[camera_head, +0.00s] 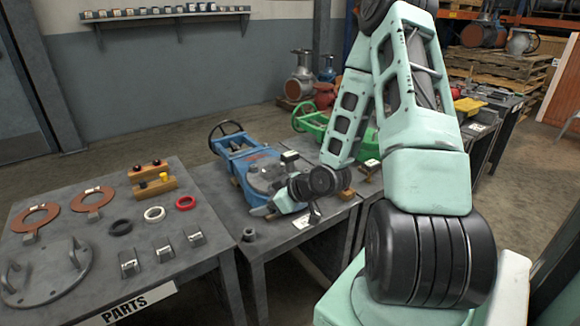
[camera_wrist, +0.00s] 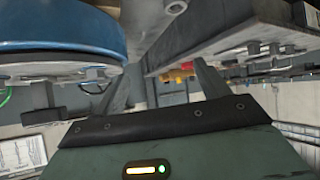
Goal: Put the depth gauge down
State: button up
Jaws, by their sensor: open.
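My gripper (camera_head: 284,204) is low over the front of the middle table (camera_head: 205,192), beside the blue valve (camera_head: 262,168). In the wrist view my gripper (camera_wrist: 161,72) has its two fingers spread apart, with nothing held between them. I cannot pick out the depth gauge with certainty in either view. A small dark piece shows at the right of the gripper in the head view, and I cannot tell whether it is a finger or the gauge. The blue valve's round body fills the upper left of the wrist view.
The left table (camera_head: 95,300), marked PARTS, carries orange gaskets (camera_head: 92,198), several rings, a wooden block (camera_head: 152,181), small metal blocks and a grey flange (camera_head: 45,272). A small dark nut (camera_head: 249,234) stands near the middle table's left edge. A green valve (camera_head: 318,122) is behind.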

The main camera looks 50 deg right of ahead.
jog(key=s+d+m+t+h, duration=0.3)
jog(key=s+d+t, duration=0.15)
jog(key=d, duration=0.45)
jog(key=m+t+h, duration=0.3)
jog(key=h, duration=0.1)
send_near(293, 158)
jog(key=shift+g, duration=0.25)
jog(key=x, duration=0.6)
jog(key=shift+w+d+f, duration=0.1)
jog(key=shift+d, duration=0.15)
jog(key=shift+a+r+p+x, duration=0.1)
jog(key=shift+r+p+x, duration=0.1)
jog(key=shift+x, duration=1.15)
jog(key=shift+a+r+p+x, duration=0.1)
jog(key=shift+p+x, duration=0.05)
jog(key=shift+x, duration=1.2)
jog(key=shift+c, duration=0.3)
